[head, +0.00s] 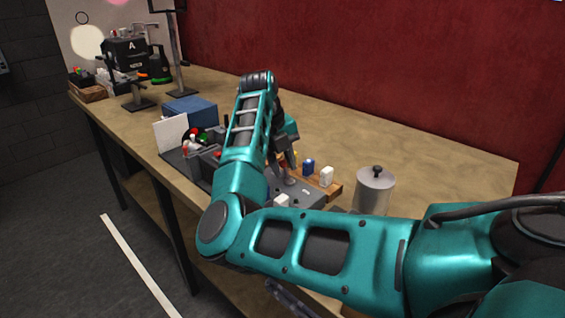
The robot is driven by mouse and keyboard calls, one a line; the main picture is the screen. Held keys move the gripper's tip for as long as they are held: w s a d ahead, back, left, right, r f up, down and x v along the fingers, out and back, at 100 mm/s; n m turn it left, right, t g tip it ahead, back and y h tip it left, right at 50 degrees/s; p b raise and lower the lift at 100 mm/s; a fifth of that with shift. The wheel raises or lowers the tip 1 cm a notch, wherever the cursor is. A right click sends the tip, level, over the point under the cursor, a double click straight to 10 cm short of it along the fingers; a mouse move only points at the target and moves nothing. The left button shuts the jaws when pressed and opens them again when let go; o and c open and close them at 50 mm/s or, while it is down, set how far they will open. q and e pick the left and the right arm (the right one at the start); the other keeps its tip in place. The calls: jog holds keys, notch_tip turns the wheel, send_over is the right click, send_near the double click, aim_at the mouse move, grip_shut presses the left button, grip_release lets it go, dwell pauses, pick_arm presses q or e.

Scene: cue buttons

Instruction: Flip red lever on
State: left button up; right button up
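A grey cue panel (174,157) with several small buttons and knobs lies on the wooden table. A small red knob (194,131) stands at its far left part, close to a green one (204,138). I cannot tell whether this red knob is the red lever, or how any lever is set. My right arm reaches in from the right and bends over the panel, hiding its middle. My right gripper (285,166) points down over the panel's right part, to the right of the red knob. Its fingers are small and dark, and their opening is unclear. My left gripper is not seen.
A blue box (190,110) and a white card (171,133) stand behind the panel. A metal canister (375,188) stands on the right, near a wooden block with small pieces (325,177). Dark stands (132,70) are at the far left. The table's back right is clear.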

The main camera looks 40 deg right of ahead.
grip_shut()
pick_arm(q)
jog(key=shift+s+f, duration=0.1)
